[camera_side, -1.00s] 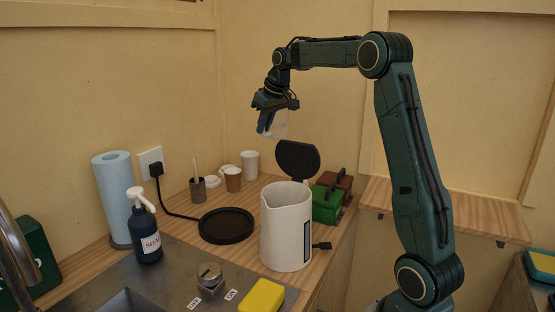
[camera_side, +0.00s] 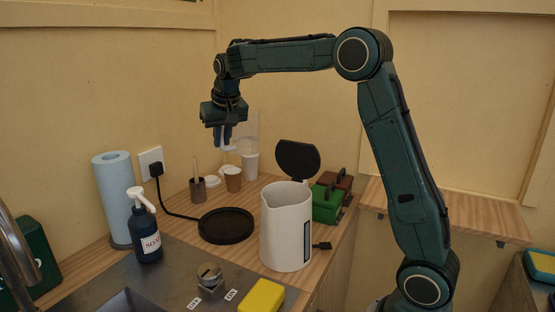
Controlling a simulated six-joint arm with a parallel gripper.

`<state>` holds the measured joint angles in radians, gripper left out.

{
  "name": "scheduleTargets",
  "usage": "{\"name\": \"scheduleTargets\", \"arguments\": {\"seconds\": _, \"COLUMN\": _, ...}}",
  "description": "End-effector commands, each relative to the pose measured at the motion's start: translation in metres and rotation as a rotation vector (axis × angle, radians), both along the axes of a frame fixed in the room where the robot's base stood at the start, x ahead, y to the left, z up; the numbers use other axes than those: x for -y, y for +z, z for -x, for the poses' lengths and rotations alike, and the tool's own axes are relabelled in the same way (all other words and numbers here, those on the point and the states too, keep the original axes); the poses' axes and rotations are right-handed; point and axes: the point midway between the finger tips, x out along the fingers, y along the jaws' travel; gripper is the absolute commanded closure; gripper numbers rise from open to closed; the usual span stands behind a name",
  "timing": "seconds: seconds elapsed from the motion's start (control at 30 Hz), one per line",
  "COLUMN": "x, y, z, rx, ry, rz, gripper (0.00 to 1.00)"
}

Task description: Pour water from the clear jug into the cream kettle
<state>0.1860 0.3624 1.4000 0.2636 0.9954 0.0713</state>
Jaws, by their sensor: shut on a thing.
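The cream kettle (camera_side: 285,232) stands upright at the right of the counter, its dark lid (camera_side: 297,160) swung open. My gripper (camera_side: 223,138) is up behind and to the left of the kettle, above the counter. It is shut on the clear jug (camera_side: 246,128), which hangs in the air to the right of the fingers and looks about upright. The jug is see-through and faint, so I cannot tell how much water is in it. The inside of the kettle is hidden.
A black round base (camera_side: 227,225) with a cord lies left of the kettle. Green (camera_side: 327,204) and brown boxes are right of the kettle. A soap bottle (camera_side: 146,232), paper roll (camera_side: 117,198) and yellow sponge (camera_side: 262,296) are nearer. A tap is at left.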

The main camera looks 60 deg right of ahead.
Motion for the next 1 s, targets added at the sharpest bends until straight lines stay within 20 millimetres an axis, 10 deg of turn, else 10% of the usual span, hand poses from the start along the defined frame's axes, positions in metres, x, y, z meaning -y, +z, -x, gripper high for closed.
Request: {"name": "scheduleTargets", "arguments": {"seconds": 1.0, "x": -0.178, "y": -0.001, "z": 0.026, "rx": -0.003, "ry": -0.351, "rz": 0.003, "gripper": 1.00}}
